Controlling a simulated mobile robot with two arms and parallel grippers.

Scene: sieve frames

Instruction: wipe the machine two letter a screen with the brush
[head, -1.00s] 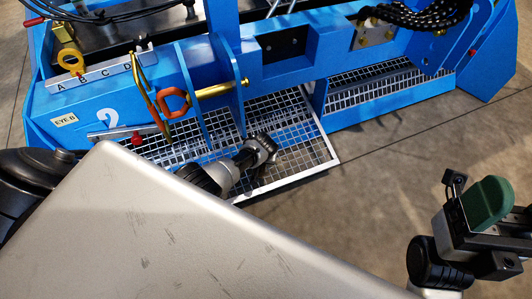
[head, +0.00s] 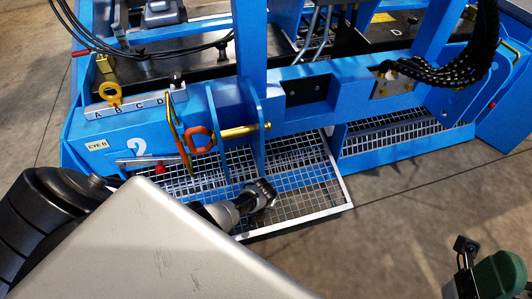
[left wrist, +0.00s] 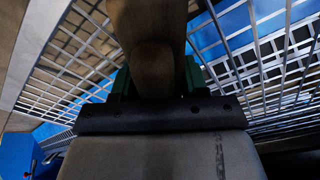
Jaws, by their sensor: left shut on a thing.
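The blue machine (head: 300,134) has a white figure 2 on its front and a strip lettered A B C D (head: 136,103). A white-framed mesh screen (head: 318,185) juts from its lower front. My left gripper (head: 262,194) is over this screen; its end is small and dark in the head view. In the left wrist view it is shut on a brown piece (left wrist: 153,60), apparently the brush handle, between green fingers. The bristles are hidden, so contact with the mesh cannot be told. My right gripper (head: 495,275) is at the lower right corner, partly cut off.
A second mesh screen (head: 400,138) lies to the right, behind a blue divider. Black hoses (head: 450,72) run at upper right. The concrete floor at right is clear.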

